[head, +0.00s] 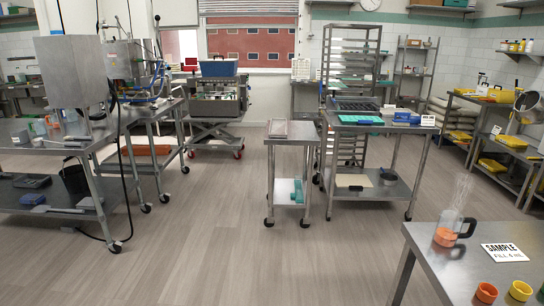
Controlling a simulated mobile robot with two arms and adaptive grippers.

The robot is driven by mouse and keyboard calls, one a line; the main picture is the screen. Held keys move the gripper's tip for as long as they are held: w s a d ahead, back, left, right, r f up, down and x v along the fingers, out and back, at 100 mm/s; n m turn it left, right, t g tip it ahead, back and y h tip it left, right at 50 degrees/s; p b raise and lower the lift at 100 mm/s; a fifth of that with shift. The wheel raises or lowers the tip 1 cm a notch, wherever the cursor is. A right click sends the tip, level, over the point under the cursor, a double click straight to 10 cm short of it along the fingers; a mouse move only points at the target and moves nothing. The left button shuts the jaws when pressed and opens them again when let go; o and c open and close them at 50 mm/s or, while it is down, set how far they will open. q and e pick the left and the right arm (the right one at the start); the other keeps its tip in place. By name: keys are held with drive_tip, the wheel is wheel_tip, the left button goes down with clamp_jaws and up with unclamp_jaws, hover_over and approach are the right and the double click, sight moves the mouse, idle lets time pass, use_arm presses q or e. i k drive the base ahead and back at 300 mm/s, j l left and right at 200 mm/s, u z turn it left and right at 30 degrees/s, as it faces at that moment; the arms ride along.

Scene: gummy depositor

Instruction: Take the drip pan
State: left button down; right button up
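No gripper of mine shows in the head view. I cannot tell for sure which object is the drip pan. A shallow pale tray (278,129) lies at the back of the narrow steel cart (300,141) near the middle. A dark flat tray (32,181) lies on the lower shelf of the steel table at the left. The depositor machine (75,70) with its large steel hopper stands on that left table; what lies under its outlet is too small to tell.
A wheeled table (393,128) with teal and blue items stands right of the cart. A steel table (470,262) at the front right holds a steaming jug (446,232), a sample sign (504,252) and small cups. A cable hangs at the left. The middle floor is clear.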

sight(278, 127)
drive_tip(key=i+j, duration=0.1)
drive_tip(key=i, duration=0.55)
drive_tip(key=i+j, duration=0.15)
drive_tip(key=i, duration=0.45)
drive_tip(key=i+j, duration=0.1)
drive_tip(key=i, duration=0.55)
drive_tip(key=i+l, duration=0.1)
drive_tip(key=i, duration=0.5)
drive_tip(key=i+l+u, duration=0.1)
drive_tip(key=i, duration=0.55)
drive_tip(key=i+l, duration=0.2)
drive_tip(key=i, duration=0.4)
drive_tip(key=j+u, duration=0.05)
